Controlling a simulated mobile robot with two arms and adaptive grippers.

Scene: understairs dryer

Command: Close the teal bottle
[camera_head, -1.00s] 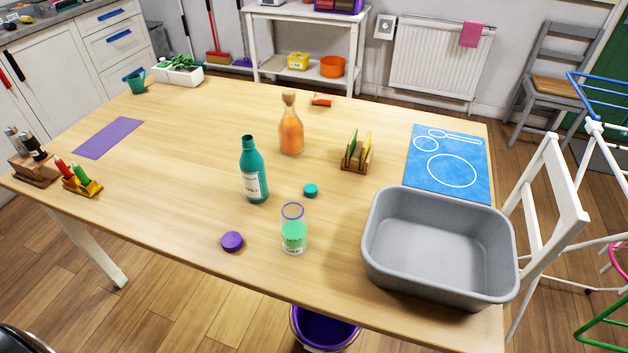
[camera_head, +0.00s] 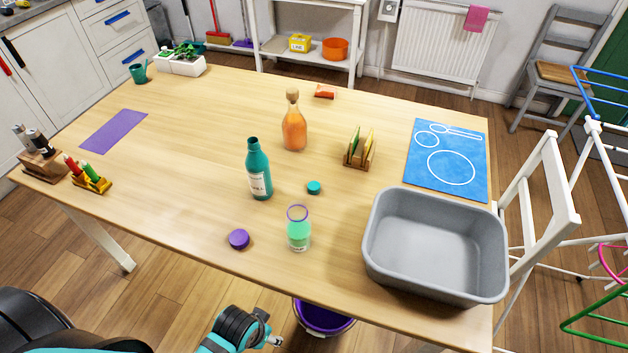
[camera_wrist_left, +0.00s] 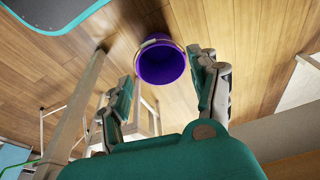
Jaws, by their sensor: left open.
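The teal bottle (camera_head: 258,172) stands upright on the wooden table (camera_head: 190,130), its neck bare with no cap on it. A small teal cap (camera_head: 314,187) lies on the table to the right of the bottle. My left gripper (camera_head: 272,341) is low at the bottom of the head view, in front of the table's front edge and well away from bottle and cap. In the left wrist view my left gripper (camera_wrist_left: 166,72) has its fingers spread with nothing between them. My right gripper is not in view.
A clear jar (camera_head: 298,230) with green contents and a purple lid (camera_head: 238,239) are near the bottle. An orange bottle (camera_head: 293,125) and wooden rack (camera_head: 360,148) stand behind. A grey tub (camera_head: 372,232) fills the right front. A purple bucket (camera_head: 325,318) is on the floor.

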